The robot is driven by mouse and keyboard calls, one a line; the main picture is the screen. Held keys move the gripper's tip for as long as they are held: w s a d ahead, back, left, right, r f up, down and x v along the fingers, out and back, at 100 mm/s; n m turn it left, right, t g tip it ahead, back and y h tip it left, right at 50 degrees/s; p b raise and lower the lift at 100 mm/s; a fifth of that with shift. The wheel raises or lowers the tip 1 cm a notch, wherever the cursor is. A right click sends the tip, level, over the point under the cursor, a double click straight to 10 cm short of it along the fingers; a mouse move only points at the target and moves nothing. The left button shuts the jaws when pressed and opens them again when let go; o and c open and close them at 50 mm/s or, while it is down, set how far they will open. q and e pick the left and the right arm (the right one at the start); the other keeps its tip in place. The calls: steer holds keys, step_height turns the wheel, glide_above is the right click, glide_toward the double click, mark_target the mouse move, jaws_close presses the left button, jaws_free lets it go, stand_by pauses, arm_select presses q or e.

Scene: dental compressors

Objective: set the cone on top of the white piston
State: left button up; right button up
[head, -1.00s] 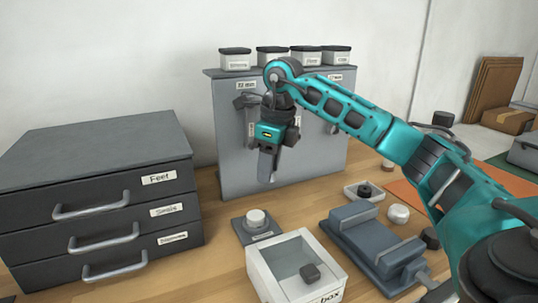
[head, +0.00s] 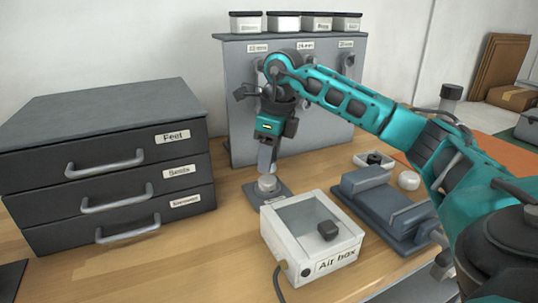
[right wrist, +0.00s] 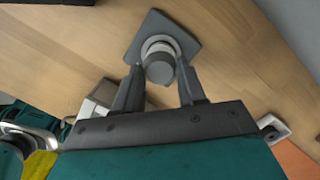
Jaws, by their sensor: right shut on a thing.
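My right gripper (right wrist: 160,84) is shut on a small grey cone (right wrist: 160,69), which shows end-on between the fingertips in the right wrist view. The white piston (right wrist: 155,46) shows as a pale ring just behind the cone, on a dark square plate (right wrist: 182,36). In the head view the right gripper (head: 267,167) points down directly over the piston (head: 268,186). The fingers mostly hide the cone there. I cannot tell whether the cone touches the piston or is slightly above it. My left gripper is not in view.
The white air box (head: 270,234) stands just in front of the piston. A grey vise-like fixture (head: 385,207) is to its right. A dark drawer cabinet (head: 110,165) stands left, and a grey panel (head: 238,110) with labelled jars stands behind. Bare wood lies left of the air box.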

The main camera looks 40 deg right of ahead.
steer(key=shift+f, duration=0.65)
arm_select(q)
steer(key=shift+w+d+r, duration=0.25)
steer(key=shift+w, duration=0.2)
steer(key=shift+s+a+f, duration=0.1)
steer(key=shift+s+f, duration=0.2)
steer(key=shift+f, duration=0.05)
arm_select(e)
steer(key=shift+f, duration=0.3)
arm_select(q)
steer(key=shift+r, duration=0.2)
arm_select(e)
steer(key=shift+f, duration=0.1)
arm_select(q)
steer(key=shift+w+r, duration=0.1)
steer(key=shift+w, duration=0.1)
arm_select(e)
steer(key=shift+f, duration=0.3)
arm_select(q)
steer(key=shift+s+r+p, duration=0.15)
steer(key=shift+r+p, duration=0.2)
steer(key=shift+p, duration=0.15)
stand_by(0.7)
